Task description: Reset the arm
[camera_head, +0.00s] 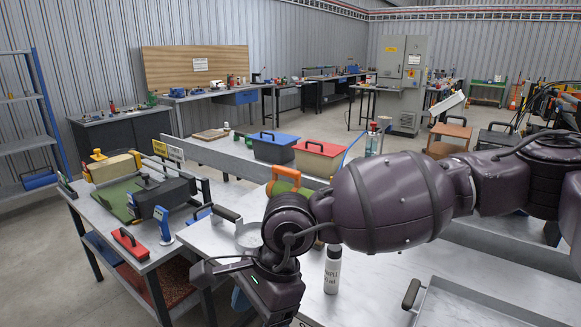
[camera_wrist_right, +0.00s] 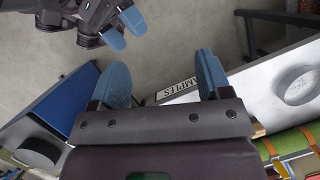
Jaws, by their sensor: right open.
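My right arm (camera_head: 390,205) comes in from the right in the head view, bent across the front of the bench, with its wrist low near the middle. In the right wrist view my right gripper (camera_wrist_right: 163,75) has its two blue fingers spread wide, with nothing between them. Another gripper with blue fingertips, my left gripper (camera_wrist_right: 122,30), shows at the top left of that view. Its fingers lie close together at a slant, and their gap is hard to judge. It is not visible in the head view.
The metal bench (camera_head: 480,275) lies under my right arm. A white bottle (camera_head: 332,272) stands close below the arm, and a tray (camera_head: 455,305) lies at the right front. A side table (camera_head: 95,205) with tools is at left. Open floor (camera_wrist_right: 180,35) lies between furniture.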

